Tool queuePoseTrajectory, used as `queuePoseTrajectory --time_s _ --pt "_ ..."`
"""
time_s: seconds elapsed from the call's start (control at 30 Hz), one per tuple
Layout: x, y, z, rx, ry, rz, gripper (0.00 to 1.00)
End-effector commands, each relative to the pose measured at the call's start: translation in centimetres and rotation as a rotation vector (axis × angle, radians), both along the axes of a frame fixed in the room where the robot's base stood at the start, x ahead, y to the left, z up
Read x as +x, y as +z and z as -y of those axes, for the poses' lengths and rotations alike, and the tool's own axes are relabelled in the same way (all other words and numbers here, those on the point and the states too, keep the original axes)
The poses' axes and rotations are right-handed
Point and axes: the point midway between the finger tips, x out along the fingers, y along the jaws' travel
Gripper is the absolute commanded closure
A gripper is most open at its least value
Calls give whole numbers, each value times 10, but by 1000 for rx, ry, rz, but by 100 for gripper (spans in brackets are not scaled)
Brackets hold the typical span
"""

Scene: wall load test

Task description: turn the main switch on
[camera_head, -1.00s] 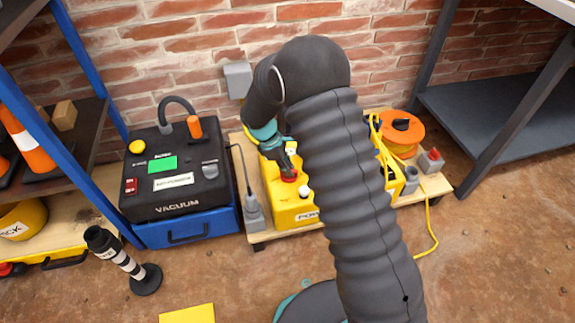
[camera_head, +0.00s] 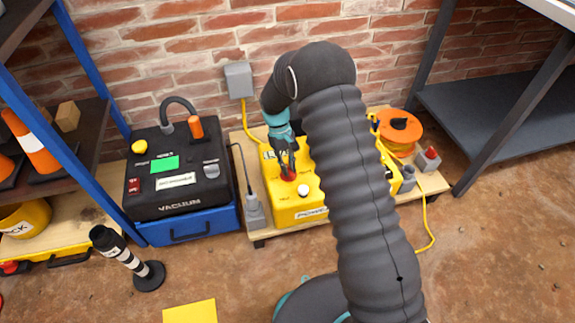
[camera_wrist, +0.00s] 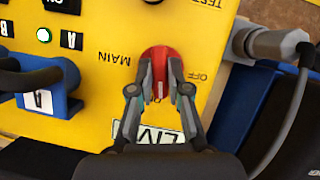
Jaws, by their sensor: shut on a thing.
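The main switch is a red knob (camera_wrist: 163,60) on the yellow power box (camera_head: 290,208). In the wrist view it sits between an upside-down "MAIN" label on the left and "OFF" on the right. My gripper (camera_wrist: 160,88) is shut on the red knob, one finger on each side of its handle. In the head view my gripper (camera_head: 287,171) reaches down onto the knob from above. The fingers partly cover the knob and a "LIV..." label below it. My arm hides the right part of the box in the head view.
A white button (camera_head: 303,190) is close to the knob. The black vacuum unit (camera_head: 175,175) stands left of the box; an orange cable reel (camera_head: 398,130) is at right.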

Motion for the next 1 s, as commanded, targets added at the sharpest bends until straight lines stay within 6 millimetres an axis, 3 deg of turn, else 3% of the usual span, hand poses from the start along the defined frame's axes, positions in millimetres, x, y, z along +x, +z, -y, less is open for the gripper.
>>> queuePoseTrajectory --time_s 0.4,1.0 --pt "0 0 1 -1 -220 -1 100" --pt "0 0 1 0 -262 0 100"
